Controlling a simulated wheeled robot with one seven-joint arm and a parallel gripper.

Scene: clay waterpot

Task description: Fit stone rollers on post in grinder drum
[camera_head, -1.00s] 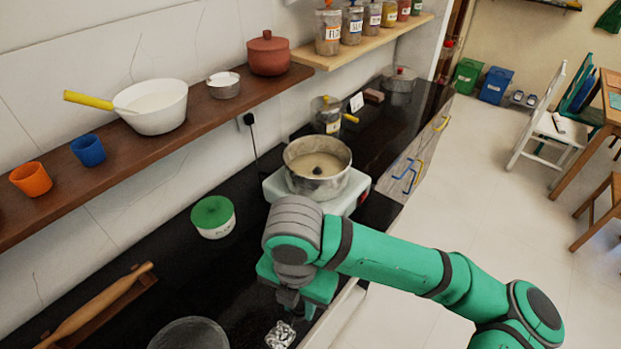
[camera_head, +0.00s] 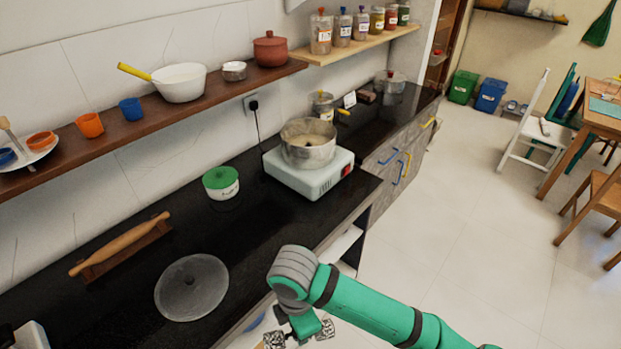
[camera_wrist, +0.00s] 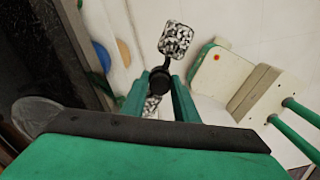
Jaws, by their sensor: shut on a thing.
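The grinder drum (camera_head: 308,152) is an open steel pot on a white base (camera_head: 312,176) on the black counter. Its post is not clear in the head view. The stone rollers are two black-and-white speckled pieces joined by a dark holder (camera_wrist: 160,78). In the wrist view, one roller (camera_wrist: 176,40) stands clear beyond the fingertips and the other (camera_wrist: 152,106) is partly hidden between the fingers. My gripper (camera_wrist: 159,82) is shut on the dark middle holder. In the head view, my gripper (camera_head: 303,326) and the rollers (camera_head: 326,329) are low, at the counter's front side, away from the drum.
A round grey lid-like disc (camera_head: 192,287), a green-lidded tub (camera_head: 221,183) and a rolling pin (camera_head: 120,244) are on the counter. A small pot (camera_head: 322,104) stands behind the drum. A shelf (camera_head: 200,92) runs above. Open floor (camera_head: 450,220) lies right of the counter.

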